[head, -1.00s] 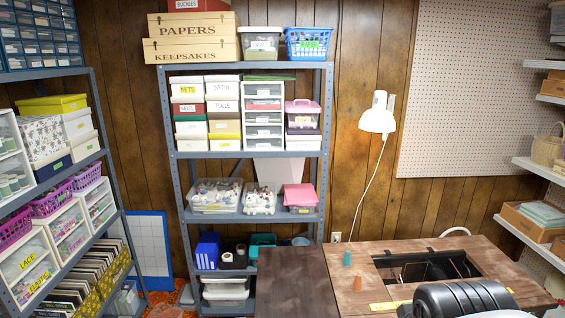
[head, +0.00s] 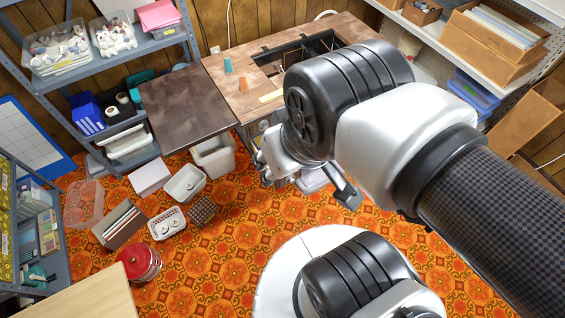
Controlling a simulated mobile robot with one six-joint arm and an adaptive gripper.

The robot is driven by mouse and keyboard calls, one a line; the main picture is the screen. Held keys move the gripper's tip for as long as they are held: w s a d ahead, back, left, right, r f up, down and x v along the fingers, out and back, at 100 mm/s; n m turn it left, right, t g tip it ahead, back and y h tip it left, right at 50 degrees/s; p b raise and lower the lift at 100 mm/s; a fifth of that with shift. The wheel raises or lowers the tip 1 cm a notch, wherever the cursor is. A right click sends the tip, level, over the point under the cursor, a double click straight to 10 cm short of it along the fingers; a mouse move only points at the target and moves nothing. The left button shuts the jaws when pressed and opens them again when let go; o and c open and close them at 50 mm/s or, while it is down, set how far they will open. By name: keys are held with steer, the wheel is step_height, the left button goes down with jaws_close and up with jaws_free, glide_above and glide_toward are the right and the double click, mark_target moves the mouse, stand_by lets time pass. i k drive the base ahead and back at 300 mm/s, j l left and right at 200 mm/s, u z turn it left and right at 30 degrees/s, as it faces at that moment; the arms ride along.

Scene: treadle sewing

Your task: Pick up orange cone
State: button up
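The small orange cone (head: 243,85) stands upright on the brown wooden sewing table (head: 232,101), left of the opening in its top. A teal cone (head: 228,66) stands just behind it and to the left. My gripper (head: 306,188) hangs in front of the table, to the right of and nearer than the orange cone. Its fingers look spread apart, with nothing seen between them but things on the floor. My arm hides part of the table's right side.
A dark side leaf (head: 185,102) extends left. White bins (head: 185,184), a basket (head: 168,223) and a red tin (head: 139,262) stand on the orange patterned carpet. Shelves flank both sides.

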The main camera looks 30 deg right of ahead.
mark_target(244, 87)
steer(key=i+j+z, duration=0.1)
steer(key=z, duration=0.3)
steer(key=i+j+z, duration=0.2)
steer(key=z, duration=0.2)
steer(key=i+j+z, duration=0.2)
steer(key=z, duration=0.2)
steer(key=i+j+z, duration=0.2)
steer(key=z, duration=0.2)
steer(key=i+j, duration=0.1)
steer(key=j, duration=0.25)
steer(key=i+j, duration=0.1)
steer(key=j, duration=0.2)
steer(key=i+j, duration=0.1)
steer(key=j, duration=0.25)
steer(key=i+z, duration=0.05)
